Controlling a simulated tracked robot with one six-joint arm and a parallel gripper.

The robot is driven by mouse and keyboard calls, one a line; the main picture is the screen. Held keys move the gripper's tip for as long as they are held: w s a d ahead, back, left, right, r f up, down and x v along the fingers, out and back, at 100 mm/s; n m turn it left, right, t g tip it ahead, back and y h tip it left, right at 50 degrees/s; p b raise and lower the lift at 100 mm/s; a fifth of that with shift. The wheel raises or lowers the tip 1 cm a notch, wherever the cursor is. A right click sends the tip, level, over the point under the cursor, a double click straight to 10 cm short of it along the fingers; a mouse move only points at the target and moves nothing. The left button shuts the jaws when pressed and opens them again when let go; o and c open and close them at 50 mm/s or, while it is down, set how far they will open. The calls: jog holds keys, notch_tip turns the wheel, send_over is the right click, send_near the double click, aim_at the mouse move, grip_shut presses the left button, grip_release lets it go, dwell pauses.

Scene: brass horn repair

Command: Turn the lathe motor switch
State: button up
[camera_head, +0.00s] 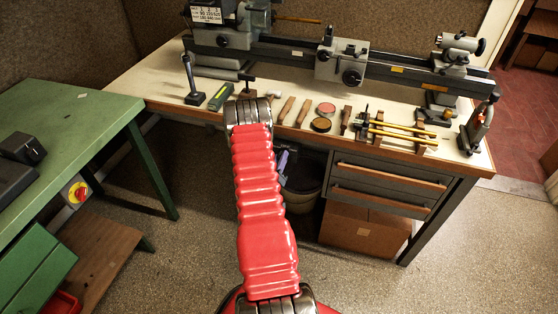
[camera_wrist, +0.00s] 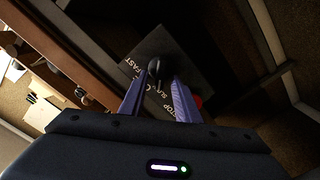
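The motor switch is a dark plate (camera_wrist: 188,58) with white lettering, in which FAST and STOP can be read, and a black knob (camera_wrist: 155,68). In the wrist view my gripper (camera_wrist: 157,82) points at the plate. Its two lavender fingers are apart, with the knob between and just beyond their tips. I cannot tell whether either finger touches the knob. A small red part shows beside the right finger. In the head view a lavender part of my gripper (camera_head: 283,160) shows below the bench's front edge. The switch is hidden there. The lathe (camera_head: 340,62) stands on the bench.
The wooden bench edge (camera_head: 240,122) runs above my gripper, with a drawer unit (camera_head: 383,184) to the right and a dark bin (camera_head: 302,190) below. Hand tools lie on the benchtop. A green table (camera_head: 75,125) with a red-and-yellow switch (camera_head: 77,192) stands at left.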

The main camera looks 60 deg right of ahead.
jog(key=shift+a, duration=0.15)
jog(key=s+a, duration=0.2)
jog(key=a, duration=1.1)
jog(key=shift+a, duration=0.2)
jog(key=shift+s, duration=0.1)
